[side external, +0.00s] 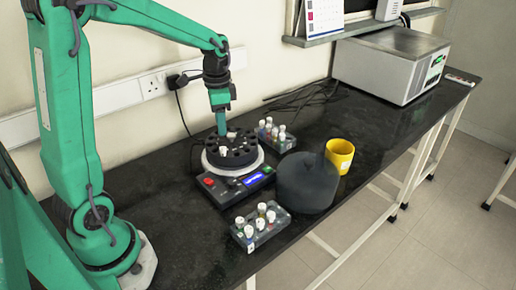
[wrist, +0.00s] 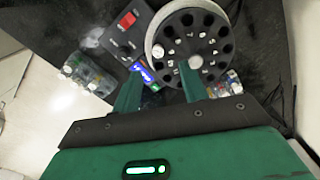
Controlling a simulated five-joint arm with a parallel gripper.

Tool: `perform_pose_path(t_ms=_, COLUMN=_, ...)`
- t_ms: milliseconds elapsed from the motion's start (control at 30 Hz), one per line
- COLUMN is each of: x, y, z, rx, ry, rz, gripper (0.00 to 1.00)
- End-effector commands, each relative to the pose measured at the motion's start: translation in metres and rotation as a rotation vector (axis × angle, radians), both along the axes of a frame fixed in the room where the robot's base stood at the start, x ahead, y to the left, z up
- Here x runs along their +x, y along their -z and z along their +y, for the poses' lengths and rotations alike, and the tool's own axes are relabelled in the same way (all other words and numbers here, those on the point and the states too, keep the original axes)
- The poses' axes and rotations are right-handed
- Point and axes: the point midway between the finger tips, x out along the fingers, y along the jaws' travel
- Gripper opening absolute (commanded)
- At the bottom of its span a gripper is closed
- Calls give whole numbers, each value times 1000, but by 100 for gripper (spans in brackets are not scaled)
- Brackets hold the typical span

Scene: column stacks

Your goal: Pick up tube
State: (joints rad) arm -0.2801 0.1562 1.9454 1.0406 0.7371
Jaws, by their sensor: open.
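My gripper (side external: 221,130) points down over the black rotor (side external: 236,158) of the small centrifuge. In the wrist view my gripper (wrist: 160,71) has its two green fingers spread apart, with no tube seen between them. In the side view a white cap (side external: 223,153) shows on the rotor below the fingers. More capped tubes stand in the front rack (side external: 262,238) and the back rack (side external: 287,143).
The centrifuge base (side external: 242,188) has a red switch and a lit blue display. A dark round lid (side external: 305,185) lies right of it, beside a yellow mug (side external: 340,155). A grey box instrument (side external: 390,65) stands farther back. The black bench (side external: 160,215) is clear at front left.

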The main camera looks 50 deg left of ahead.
Motion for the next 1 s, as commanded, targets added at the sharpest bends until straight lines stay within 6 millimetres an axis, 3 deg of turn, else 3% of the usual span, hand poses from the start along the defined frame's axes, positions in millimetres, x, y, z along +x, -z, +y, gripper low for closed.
perform_pose_path(t_ms=400, x=0, y=24, z=-1, rx=0, ry=-1, rz=1, gripper=43)
perform_pose_path(t_ms=733, x=-1, y=31, z=-1, rx=0, ry=-1, rz=1, gripper=43)
perform_pose_path(t_ms=1000, x=-2, y=59, z=-4, rx=-1, ry=-1, rz=3, gripper=43)
